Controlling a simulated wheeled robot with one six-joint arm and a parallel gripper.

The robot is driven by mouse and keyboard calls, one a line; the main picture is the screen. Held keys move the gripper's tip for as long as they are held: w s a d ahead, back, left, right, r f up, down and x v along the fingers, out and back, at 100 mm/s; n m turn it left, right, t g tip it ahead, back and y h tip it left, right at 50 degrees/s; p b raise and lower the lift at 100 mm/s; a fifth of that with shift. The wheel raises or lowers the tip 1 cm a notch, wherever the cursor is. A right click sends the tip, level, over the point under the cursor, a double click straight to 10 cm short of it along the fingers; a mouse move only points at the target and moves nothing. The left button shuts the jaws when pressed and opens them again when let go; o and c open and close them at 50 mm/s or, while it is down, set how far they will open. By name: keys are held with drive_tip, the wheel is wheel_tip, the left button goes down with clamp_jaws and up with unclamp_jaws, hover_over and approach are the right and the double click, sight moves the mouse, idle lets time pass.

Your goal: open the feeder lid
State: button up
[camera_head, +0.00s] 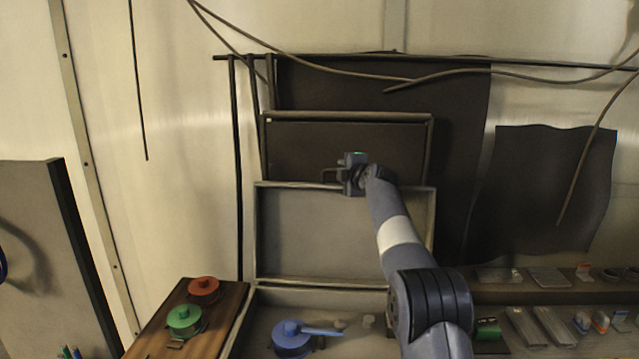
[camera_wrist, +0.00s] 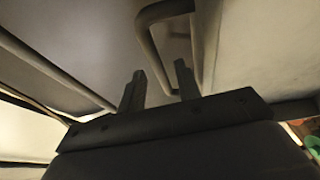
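A pale framed panel (camera_head: 345,232) rises behind a shallow tray in the head view. A dark framed panel (camera_head: 300,150) stands above it. I cannot tell for sure which of these is the feeder lid. My gripper (camera_head: 338,174) is near where the two panels meet, in front of a small bar handle (camera_head: 325,170). In the wrist view, a grey loop handle (camera_wrist: 208,45) stands close ahead of my gripper (camera_wrist: 159,70). Its two fingers are apart, and one leg of the loop appears between them. I see no firm contact.
Below are a red lidded pot (camera_head: 203,289), a green one (camera_head: 184,318) on a wooden board (camera_head: 228,300), and a blue pan (camera_head: 291,338) in the tray. Several small packets lie on a shelf (camera_head: 480,296) at right. Cables (camera_head: 330,70) hang above.

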drive_tip(key=shift+w+d+f+g+p, duration=0.1)
drive_tip(key=shift+w+g+p, duration=0.2)
drive_tip(key=shift+w+p, duration=1.45)
drive_tip(key=s+b, duration=0.1)
drive_tip(key=s, duration=0.1)
drive_tip(key=s+b, duration=0.1)
drive_tip(key=s, duration=0.1)
drive_tip(key=shift+s+d, duration=0.1)
drive_tip(key=shift+d, duration=0.3)
drive_tip(key=shift+b+v, duration=0.8)
drive_tip(key=shift+v, duration=0.3)
drive_tip(key=shift+a, duration=0.1)
